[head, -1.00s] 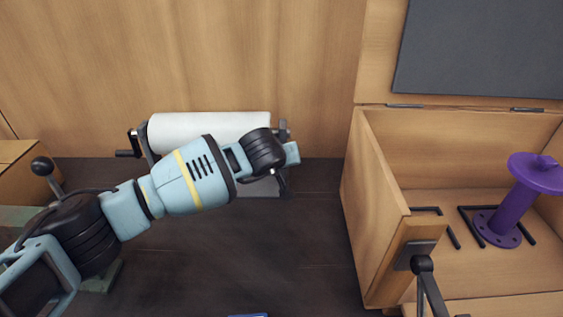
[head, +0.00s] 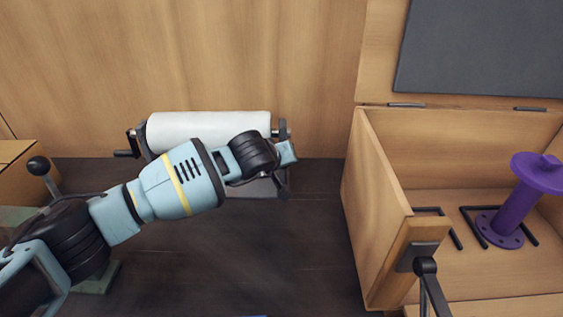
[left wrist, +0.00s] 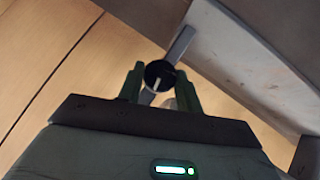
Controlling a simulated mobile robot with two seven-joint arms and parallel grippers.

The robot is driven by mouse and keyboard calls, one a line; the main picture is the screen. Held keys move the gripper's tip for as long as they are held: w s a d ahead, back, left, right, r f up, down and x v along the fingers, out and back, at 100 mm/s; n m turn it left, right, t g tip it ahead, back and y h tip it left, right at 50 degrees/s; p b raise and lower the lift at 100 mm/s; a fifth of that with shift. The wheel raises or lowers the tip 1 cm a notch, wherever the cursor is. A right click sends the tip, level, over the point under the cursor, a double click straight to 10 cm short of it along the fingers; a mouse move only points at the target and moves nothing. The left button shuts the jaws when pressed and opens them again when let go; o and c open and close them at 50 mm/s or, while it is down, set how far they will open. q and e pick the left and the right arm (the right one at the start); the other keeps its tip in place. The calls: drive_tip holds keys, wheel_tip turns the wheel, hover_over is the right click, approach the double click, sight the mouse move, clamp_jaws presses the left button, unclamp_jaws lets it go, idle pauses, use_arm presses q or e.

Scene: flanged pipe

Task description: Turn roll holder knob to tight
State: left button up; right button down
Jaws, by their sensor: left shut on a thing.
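The roll holder (head: 282,128) stands against the wooden wall with a white roll (head: 208,126) lying across it. A small black crank-like part (head: 127,153) sticks out at its left end. In the left wrist view a round dark knob (left wrist: 160,74) with a pale mark line sits between the green fingers of my left gripper (left wrist: 159,70). The gripper is shut on the knob. A grey bar passes behind the knob. In the head view my left arm reaches to the holder's right end, hiding part of it; the knob and fingers are not clear there. My right gripper is not in view.
An open wooden box (head: 378,200) stands at the right, with a purple flanged pipe (head: 518,195) upright inside near black bars. A dark bracket with a ball and rod (head: 425,265) is at its front edge. The dark surface (head: 300,250) between is mostly clear.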

use_arm(q)
drive_tip(key=shift+h, duration=0.5)
drive_tip(key=o, duration=1)
drive_tip(key=shift+a, duration=0.1)
drive_tip(key=v, duration=0.7)
drive_tip(key=shift+s+r, duration=0.2)
drive_tip(key=shift+s, duration=0.2)
drive_tip(key=shift+a, duration=0.1)
